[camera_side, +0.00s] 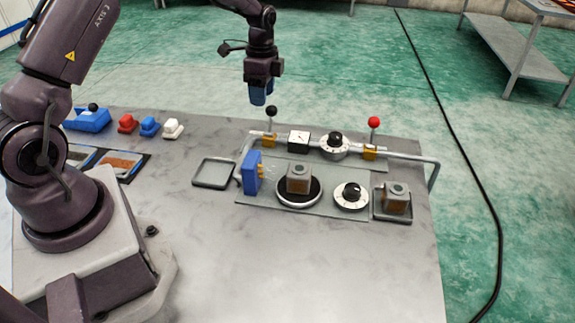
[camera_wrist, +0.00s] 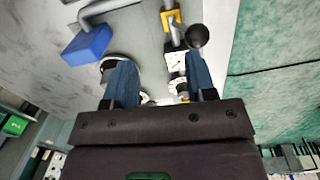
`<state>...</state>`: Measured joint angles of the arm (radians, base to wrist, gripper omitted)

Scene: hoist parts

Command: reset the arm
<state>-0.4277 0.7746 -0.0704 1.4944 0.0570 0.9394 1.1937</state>
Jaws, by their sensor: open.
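My gripper (camera_side: 261,97) hangs high above the far edge of the table in the side view, pointing down. Its blue fingers are apart with nothing between them, as the wrist view (camera_wrist: 163,82) shows. It is clear of all the parts below. The lever with the black ball (camera_side: 271,112) stands just below and slightly right of the gripper in the side view. The same black ball (camera_wrist: 196,36) shows beside the right finger in the wrist view.
A rail (camera_side: 400,156) runs along the panel, with a red-ball lever (camera_side: 374,122), a gauge (camera_side: 298,141) and a dial (camera_side: 335,145). A blue block (camera_side: 252,172), a second dial (camera_side: 351,195), two grey-brown cubes (camera_side: 299,178) and an empty tray (camera_side: 213,173) are nearer. Colored blocks (camera_side: 149,126) stand left.

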